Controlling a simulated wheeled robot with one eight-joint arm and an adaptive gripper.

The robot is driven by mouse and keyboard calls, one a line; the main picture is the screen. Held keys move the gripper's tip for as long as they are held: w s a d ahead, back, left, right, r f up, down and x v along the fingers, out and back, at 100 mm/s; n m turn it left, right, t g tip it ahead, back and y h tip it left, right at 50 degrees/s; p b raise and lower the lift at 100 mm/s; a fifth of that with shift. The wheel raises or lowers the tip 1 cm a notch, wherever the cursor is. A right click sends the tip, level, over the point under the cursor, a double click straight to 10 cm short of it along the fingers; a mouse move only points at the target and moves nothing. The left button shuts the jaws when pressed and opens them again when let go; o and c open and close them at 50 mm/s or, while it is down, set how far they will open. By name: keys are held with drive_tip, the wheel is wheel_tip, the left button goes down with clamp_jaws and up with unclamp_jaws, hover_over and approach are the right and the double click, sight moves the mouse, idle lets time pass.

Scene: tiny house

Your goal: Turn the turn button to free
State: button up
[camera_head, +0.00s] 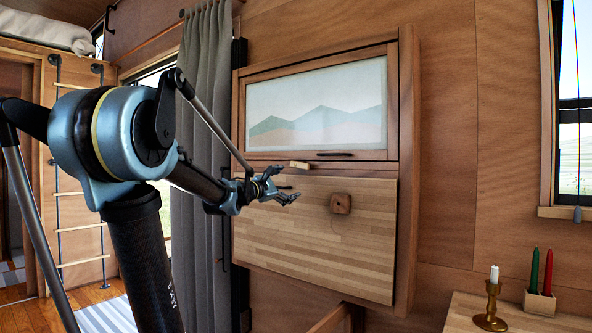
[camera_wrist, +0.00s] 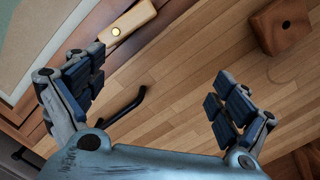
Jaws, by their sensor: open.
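The turn button is a small pale wooden bar (camera_head: 299,164) on the frame strip between the picture-fronted cabinet door (camera_head: 320,105) and the folded wooden panel (camera_head: 300,235). In the head view it lies about level, along the panel's top edge. The wrist view shows the turn button (camera_wrist: 132,19) at the top, with a round pin near one end. My gripper (camera_head: 284,187) is in front of the panel, below and left of the turn button. Its fingers (camera_wrist: 160,88) are spread, with nothing between them. A dark handle (camera_wrist: 125,108) shows beyond the fingers.
A brown wooden block (camera_head: 340,203) sticks out from the panel, right of my gripper; it also shows in the wrist view (camera_wrist: 283,25). A grey curtain (camera_head: 203,130) hangs at the left. Candles (camera_head: 540,273) stand on a wooden surface at the lower right.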

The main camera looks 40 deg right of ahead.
wheel_tip(320, 180, up, 6)
drive_tip(key=r+m+y, duration=0.1)
drive_tip(key=m+y, duration=0.2)
drive_tip(key=m, duration=0.9)
drive_tip(key=m+y, duration=0.3)
drive_tip(key=m, duration=1.1)
approach(300, 163)
drive_tip(key=shift+t, duration=0.4)
drive_tip(key=x, duration=1)
drive_tip(key=shift+w+d+f, duration=0.15)
drive_tip(key=shift+w+d, duration=0.1)
drive_tip(key=shift+d, duration=0.1)
drive_tip(key=c, duration=1.1)
